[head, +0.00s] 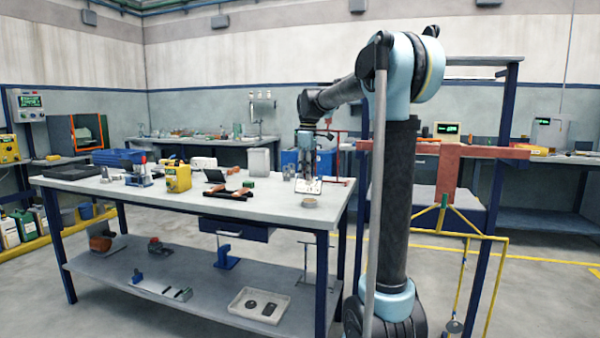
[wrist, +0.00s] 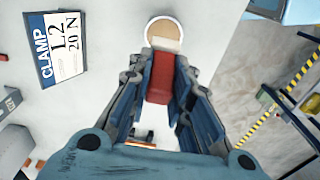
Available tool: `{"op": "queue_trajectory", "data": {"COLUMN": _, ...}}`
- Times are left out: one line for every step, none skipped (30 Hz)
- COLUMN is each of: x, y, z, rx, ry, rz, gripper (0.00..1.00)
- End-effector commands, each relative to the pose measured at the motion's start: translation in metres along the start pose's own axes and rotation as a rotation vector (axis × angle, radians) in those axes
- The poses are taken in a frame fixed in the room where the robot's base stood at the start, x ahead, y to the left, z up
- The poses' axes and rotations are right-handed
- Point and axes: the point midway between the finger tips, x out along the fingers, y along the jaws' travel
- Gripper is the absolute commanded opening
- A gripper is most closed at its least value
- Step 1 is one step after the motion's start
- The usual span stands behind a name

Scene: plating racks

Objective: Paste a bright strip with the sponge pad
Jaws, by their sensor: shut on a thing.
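My gripper (wrist: 165,62) is shut on a red block with a pale beige end, which looks like the sponge pad (wrist: 159,84). In the head view my gripper (head: 308,172) points down over the right end of the table, and the dish (head: 309,203) sits near the front edge. The held pad is too small to make out there. I cannot pick out a bright strip for certain.
A yellow container (head: 177,178), dark brown-ended tools (head: 232,193) and a blue bin (head: 118,157) stand on the white table (head: 270,208). A red-beamed, yellow-framed rack (head: 450,152) stands right.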

Motion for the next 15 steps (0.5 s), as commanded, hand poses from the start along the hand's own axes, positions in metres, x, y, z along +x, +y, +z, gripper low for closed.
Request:
{"op": "queue_trajectory", "data": {"x": 0.005, "y": 0.000, "z": 0.000, "rx": 0.000, "ry": 0.000, "rz": 0.000, "gripper": 0.00}}
{"op": "queue_trajectory", "data": {"x": 0.007, "y": 0.000, "z": 0.000, "rx": 0.000, "ry": 0.001, "rz": 0.000, "gripper": 0.00}}
{"op": "queue_trajectory", "data": {"x": 0.011, "y": 0.000, "z": 0.000, "rx": 0.000, "ry": 0.001, "rz": 0.000, "gripper": 0.00}}
{"op": "queue_trajectory", "data": {"x": 0.014, "y": 0.000, "z": 0.000, "rx": 0.000, "ry": 0.001, "rz": 0.000, "gripper": 0.00}}
{"op": "queue_trajectory", "data": {"x": 0.017, "y": 0.000, "z": 0.000, "rx": 0.000, "ry": 0.001, "rz": 0.000, "gripper": 0.00}}
{"op": "queue_trajectory", "data": {"x": 0.021, "y": 0.000, "z": 0.000, "rx": 0.000, "ry": 0.001, "rz": 0.000, "gripper": 0.00}}
{"op": "queue_trajectory", "data": {"x": 0.024, "y": 0.000, "z": 0.000, "rx": 0.000, "ry": 0.001, "rz": 0.000, "gripper": 0.00}}
{"op": "queue_trajectory", "data": {"x": 0.026, "y": 0.000, "z": 0.000, "rx": 0.000, "ry": 0.001, "rz": 0.000, "gripper": 0.00}}
{"op": "queue_trajectory", "data": {"x": 0.030, "y": 0.000, "z": 0.001, "rx": 0.000, "ry": 0.002, "rz": 0.000, "gripper": 0.00}}
{"op": "queue_trajectory", "data": {"x": 0.033, "y": 0.000, "z": 0.001, "rx": 0.000, "ry": 0.002, "rz": 0.000, "gripper": 0.00}}
{"op": "queue_trajectory", "data": {"x": 0.035, "y": 0.000, "z": 0.001, "rx": 0.000, "ry": 0.002, "rz": 0.000, "gripper": 0.00}}
{"op": "queue_trajectory", "data": {"x": 0.038, "y": 0.000, "z": 0.001, "rx": 0.000, "ry": 0.002, "rz": 0.000, "gripper": 0.00}}
{"op": "queue_trajectory", "data": {"x": 0.040, "y": 0.000, "z": 0.001, "rx": 0.000, "ry": 0.002, "rz": 0.000, "gripper": 0.00}}
{"op": "queue_trajectory", "data": {"x": 0.042, "y": 0.000, "z": 0.001, "rx": 0.000, "ry": 0.002, "rz": 0.000, "gripper": 0.00}}
{"op": "queue_trajectory", "data": {"x": 0.044, "y": 0.000, "z": 0.001, "rx": 0.000, "ry": 0.002, "rz": 0.000, "gripper": 0.00}}
